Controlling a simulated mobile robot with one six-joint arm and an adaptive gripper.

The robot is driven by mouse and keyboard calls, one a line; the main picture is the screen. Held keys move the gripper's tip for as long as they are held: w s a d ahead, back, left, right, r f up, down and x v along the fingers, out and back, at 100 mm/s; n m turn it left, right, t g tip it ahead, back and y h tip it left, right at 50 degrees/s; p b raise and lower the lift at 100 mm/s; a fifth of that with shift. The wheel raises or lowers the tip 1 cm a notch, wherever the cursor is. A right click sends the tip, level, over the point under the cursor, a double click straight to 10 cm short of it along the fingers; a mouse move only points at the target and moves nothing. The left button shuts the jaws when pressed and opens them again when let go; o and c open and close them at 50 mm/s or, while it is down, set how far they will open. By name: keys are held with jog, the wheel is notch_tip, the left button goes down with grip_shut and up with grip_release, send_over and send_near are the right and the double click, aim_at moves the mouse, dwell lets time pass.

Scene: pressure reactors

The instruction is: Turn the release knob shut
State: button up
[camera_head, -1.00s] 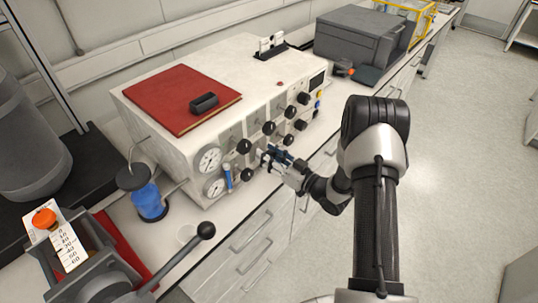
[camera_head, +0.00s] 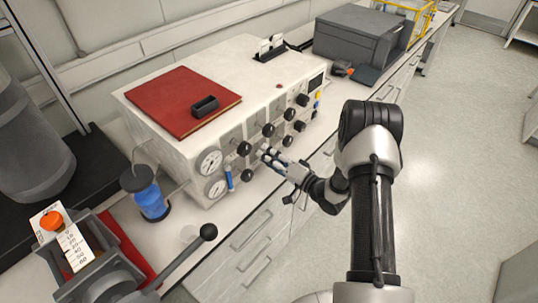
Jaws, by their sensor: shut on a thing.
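A white control box (camera_head: 170,150) with a row of black knobs and two round gauges on its front stands on the bench. My gripper (camera_head: 268,157) is at the lower front panel, its fingers shut around a knob that they mostly hide. From its place this looks like one of the lower-row knobs, but I cannot read a label to confirm that it is the release knob. A lower knob (camera_head: 247,175) shows to the left of my fingers, and another lower knob (camera_head: 288,141) to the right.
A red folder (camera_head: 170,100) with a black object lies on the box. A blue-filled bottle (camera_head: 150,201) stands left of it. A lever with a black ball (camera_head: 208,231) rises in front. A grey case (camera_head: 360,40) stands farther back. Floor to the right is clear.

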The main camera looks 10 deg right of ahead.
jog(key=m+p, duration=0.1)
jog(key=m, duration=0.4)
jog(key=shift+m, duration=0.3)
jog(key=shift+f+m+p, duration=0.15)
jog(key=shift+m+p, duration=0.45)
jog(key=shift+m, duration=1.6)
jog(key=o, duration=1.1)
jog(key=v, duration=1.2)
